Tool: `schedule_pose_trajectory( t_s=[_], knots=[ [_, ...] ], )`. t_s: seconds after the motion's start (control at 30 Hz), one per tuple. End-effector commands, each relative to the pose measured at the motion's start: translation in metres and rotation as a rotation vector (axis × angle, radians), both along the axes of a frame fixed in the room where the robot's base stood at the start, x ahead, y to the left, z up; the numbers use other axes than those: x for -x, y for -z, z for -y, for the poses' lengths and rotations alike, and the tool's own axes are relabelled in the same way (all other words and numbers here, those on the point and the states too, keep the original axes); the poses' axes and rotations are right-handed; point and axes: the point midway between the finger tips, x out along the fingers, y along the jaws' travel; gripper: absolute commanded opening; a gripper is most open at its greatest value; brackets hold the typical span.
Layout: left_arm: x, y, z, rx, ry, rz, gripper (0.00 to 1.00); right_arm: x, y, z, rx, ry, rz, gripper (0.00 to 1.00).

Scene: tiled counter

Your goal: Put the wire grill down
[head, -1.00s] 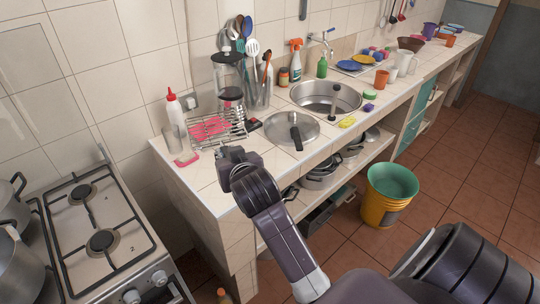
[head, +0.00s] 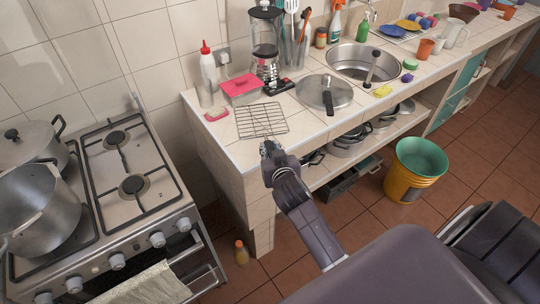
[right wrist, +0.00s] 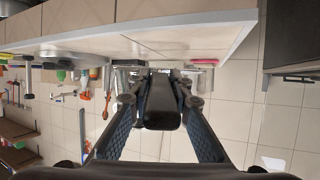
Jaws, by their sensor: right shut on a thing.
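The wire grill (head: 262,120) is a thin metal grid over the left end of the tiled counter (head: 240,154), near its front edge. It looks roughly level with the top; I cannot tell whether it touches the tiles. My right gripper (head: 267,148) is at the grill's near side, at the counter's front edge, shut on the grill. In the right wrist view my right gripper's fingers (right wrist: 160,105) stand on both sides of a dark bar that hides much of what lies beyond. My left gripper is not in view.
A pink-lidded container (head: 242,86), white bottle (head: 208,68), glass (head: 205,96) and small pink item (head: 216,115) stand behind and left of the grill. A pan lid (head: 324,91) lies to its right. The stove (head: 130,185) is left, across a gap.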

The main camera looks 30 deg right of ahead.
Motion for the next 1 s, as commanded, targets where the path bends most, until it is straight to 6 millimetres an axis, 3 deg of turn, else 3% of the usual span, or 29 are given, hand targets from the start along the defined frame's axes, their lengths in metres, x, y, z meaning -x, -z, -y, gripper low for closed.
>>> schedule_pose_trajectory(
  t_s=[0.27, 0.67, 0.7, 0.8, 1.0],
  knots=[
    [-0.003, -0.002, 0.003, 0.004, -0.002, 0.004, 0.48, 0.000, 0.035, 0.000, 0.000, 0.000, 0.000, 0.00],
    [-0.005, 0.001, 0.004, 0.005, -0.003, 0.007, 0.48, 0.000, 0.041, 0.000, -0.001, -0.001, 0.001, 0.00],
    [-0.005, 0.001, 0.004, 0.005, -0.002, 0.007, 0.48, 0.000, 0.042, 0.000, -0.001, 0.000, -0.001, 0.20],
    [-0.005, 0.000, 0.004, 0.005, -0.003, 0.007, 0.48, 0.000, 0.041, 0.000, 0.000, 0.000, -0.001, 0.32],
    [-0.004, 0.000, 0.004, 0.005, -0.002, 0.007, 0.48, 0.000, 0.041, 0.000, 0.000, 0.000, -0.001, 0.36]
  ],
)
